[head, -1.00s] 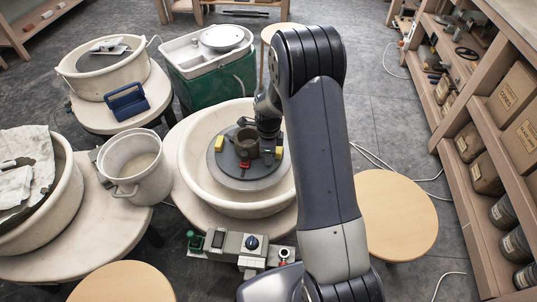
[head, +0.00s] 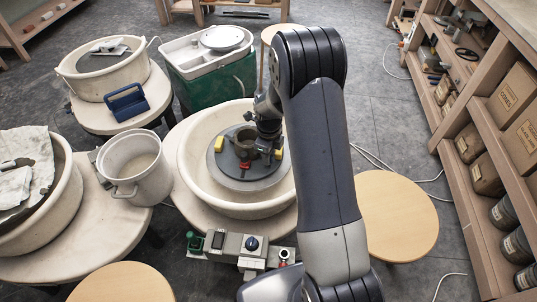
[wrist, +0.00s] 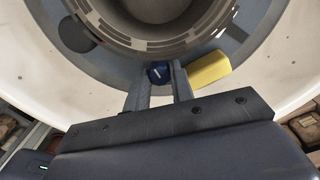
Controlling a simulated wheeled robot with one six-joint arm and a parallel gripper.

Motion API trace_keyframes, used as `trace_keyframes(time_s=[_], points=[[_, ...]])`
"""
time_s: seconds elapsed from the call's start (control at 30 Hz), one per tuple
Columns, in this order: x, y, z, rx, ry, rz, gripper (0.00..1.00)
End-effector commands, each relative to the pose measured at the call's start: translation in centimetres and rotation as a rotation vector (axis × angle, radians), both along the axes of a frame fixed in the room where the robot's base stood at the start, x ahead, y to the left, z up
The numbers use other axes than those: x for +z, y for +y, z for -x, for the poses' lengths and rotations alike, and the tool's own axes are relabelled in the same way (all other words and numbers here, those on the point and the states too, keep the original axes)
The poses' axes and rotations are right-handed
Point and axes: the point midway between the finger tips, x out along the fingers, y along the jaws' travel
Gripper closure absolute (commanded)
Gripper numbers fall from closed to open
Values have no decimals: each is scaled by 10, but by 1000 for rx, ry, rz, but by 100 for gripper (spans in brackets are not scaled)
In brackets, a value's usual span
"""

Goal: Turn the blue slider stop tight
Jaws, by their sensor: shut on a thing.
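The blue slider stop (wrist: 158,72) shows in the wrist view as a small dark blue knob on the grey wheel head (wrist: 232,45). My gripper (wrist: 159,78) is shut on it, one finger on each side. Its lower part is hidden by the fingers. In the head view my gripper (head: 266,147) is low over the right part of the wheel head (head: 232,178), and I cannot make out the blue stop there. A brown-grey pot (head: 246,141) stands in the middle of the wheel head, close beside my gripper.
A yellow block (wrist: 209,69) lies just right of my fingers in the wrist view. A red piece (head: 245,165) and another yellow piece (head: 219,144) sit around the pot. The cream splash pan (head: 193,160) rings the wheel. A control box (head: 235,245) stands in front.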

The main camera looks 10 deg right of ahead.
Motion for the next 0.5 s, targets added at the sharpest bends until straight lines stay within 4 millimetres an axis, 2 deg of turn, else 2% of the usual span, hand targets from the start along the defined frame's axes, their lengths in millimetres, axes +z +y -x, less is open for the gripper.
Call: trace_keyframes(time_s=[0.17, 0.2, 0.27, 0.5], points=[[1, 0, -1, 1, -2, 0, 100], [1, 0, -1, 1, -2, 0, 75], [1, 0, -1, 1, -2, 0, 70], [1, 0, 0, 1, -1, 0, 68]])
